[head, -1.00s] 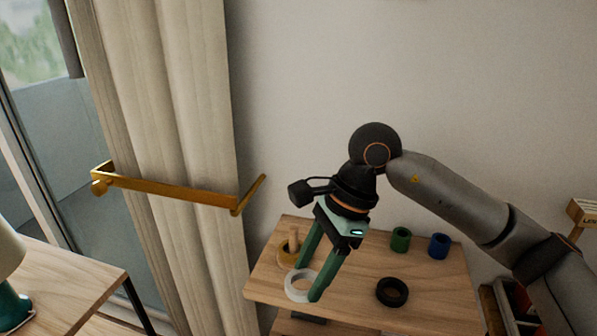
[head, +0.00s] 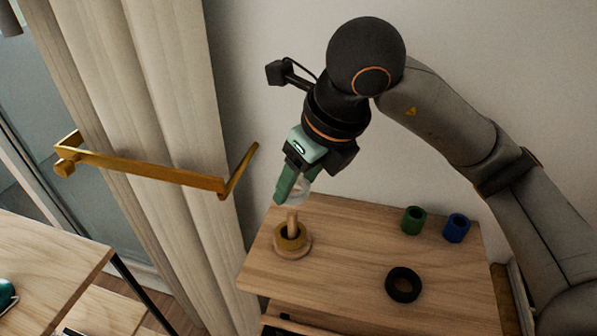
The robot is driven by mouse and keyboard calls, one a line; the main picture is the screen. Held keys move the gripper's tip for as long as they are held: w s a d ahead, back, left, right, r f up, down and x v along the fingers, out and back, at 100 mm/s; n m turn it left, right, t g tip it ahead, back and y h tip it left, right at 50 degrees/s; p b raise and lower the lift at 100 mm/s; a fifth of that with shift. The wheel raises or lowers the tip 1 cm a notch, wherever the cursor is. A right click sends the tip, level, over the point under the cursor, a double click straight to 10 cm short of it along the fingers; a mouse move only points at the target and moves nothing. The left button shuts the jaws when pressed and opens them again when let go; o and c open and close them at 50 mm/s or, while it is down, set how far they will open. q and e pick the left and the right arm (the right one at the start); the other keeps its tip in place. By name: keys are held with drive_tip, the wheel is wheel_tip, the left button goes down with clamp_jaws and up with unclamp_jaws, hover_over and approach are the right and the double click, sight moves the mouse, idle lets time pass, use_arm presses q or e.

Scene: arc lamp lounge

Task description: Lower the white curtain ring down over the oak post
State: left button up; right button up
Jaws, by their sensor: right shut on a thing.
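My right gripper (head: 284,198) is shut on the white curtain ring (head: 303,189), which is partly hidden behind a green finger. The ring appears raised above the table and close to the top of the oak post (head: 292,221). I cannot tell whether it is centred over the post. The post stands upright on a round wooden base, with a brass-coloured ring (head: 281,242) around its foot. My left gripper is not in view.
A black ring (head: 403,285), a green cup-like cylinder (head: 413,220) and a blue one (head: 456,228) stand on the wooden table (head: 345,255). A brass rail (head: 150,170) and curtain (head: 150,90) are at the left. The table between post and black ring is clear.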

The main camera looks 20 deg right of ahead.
sight(296, 216)
drive_tip(key=shift+f+b, duration=1.05)
drive_tip(key=shift+f, duration=0.9)
drive_tip(key=shift+f+b, duration=0.3)
drive_tip(key=shift+b, duration=0.05)
drive_tip(key=shift+f+b, duration=0.9)
drive_tip(key=shift+b, duration=0.1)
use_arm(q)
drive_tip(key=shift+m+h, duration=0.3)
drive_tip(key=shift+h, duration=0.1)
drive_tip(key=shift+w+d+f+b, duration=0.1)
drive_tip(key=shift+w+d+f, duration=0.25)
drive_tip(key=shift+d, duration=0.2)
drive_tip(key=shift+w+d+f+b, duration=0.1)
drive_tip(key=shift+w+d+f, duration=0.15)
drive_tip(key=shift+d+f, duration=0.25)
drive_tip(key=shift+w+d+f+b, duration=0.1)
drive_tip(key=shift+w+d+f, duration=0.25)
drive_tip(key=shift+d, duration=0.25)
use_arm(e)
drive_tip(key=shift+f, duration=0.25)
